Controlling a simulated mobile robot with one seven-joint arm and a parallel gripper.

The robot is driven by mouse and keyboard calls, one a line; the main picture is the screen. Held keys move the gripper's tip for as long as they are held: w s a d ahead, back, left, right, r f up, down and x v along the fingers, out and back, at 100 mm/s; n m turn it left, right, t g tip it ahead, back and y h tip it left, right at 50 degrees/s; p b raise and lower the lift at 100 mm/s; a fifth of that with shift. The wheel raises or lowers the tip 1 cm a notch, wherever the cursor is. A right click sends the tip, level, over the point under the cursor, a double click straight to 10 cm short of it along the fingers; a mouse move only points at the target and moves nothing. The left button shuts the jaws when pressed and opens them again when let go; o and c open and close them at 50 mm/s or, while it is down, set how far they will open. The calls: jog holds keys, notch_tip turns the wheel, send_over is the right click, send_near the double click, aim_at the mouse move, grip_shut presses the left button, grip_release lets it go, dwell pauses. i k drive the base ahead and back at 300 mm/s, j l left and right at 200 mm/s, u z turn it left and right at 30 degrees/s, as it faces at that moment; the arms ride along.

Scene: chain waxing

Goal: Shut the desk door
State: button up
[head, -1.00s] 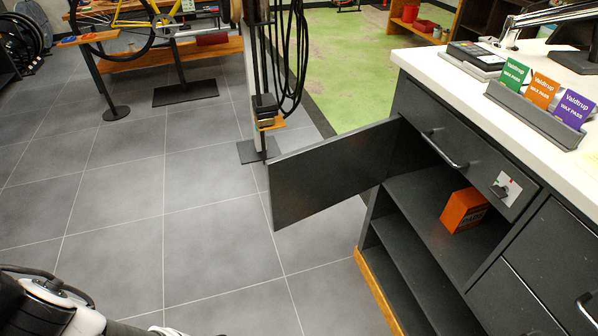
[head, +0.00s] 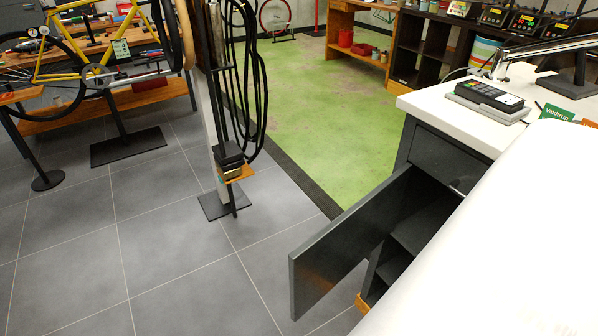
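The desk (head: 425,115) stands at the right, with a white top and dark grey body. Its dark door (head: 345,245) hangs open, swung out to the left from the desk front. Part of the dark shelf space (head: 405,235) behind it shows. A large white part of my own arm covers the lower right and hides most of the desk front. My gripper is not in view, so I cannot see whether it touches the door.
A black hose stand (head: 228,165) stands on the grey tiles left of the door. A yellow bicycle (head: 90,60) is by a wooden workbench at the upper left. A card terminal (head: 487,97) lies on the desk top.

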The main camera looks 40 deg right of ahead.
aim_at(320, 263)
jog(key=i+j+u, duration=0.1)
jog(key=i+u, duration=0.3)
jog(key=i+l+u, duration=0.1)
jog(key=i+u, duration=0.35)
jog(key=i, duration=0.15)
jog(key=i+u, duration=0.1)
jog(key=i, duration=1.1)
jog(key=i+z, duration=0.1)
jog(key=z, duration=0.65)
jog(key=i+j+z, duration=0.15)
jog(key=z, duration=3.45)
jog(key=k+j, duration=0.1)
jog(key=j, duration=0.35)
jog(key=j+z, duration=0.1)
jog(key=j, duration=0.4)
jog(key=k, duration=0.05)
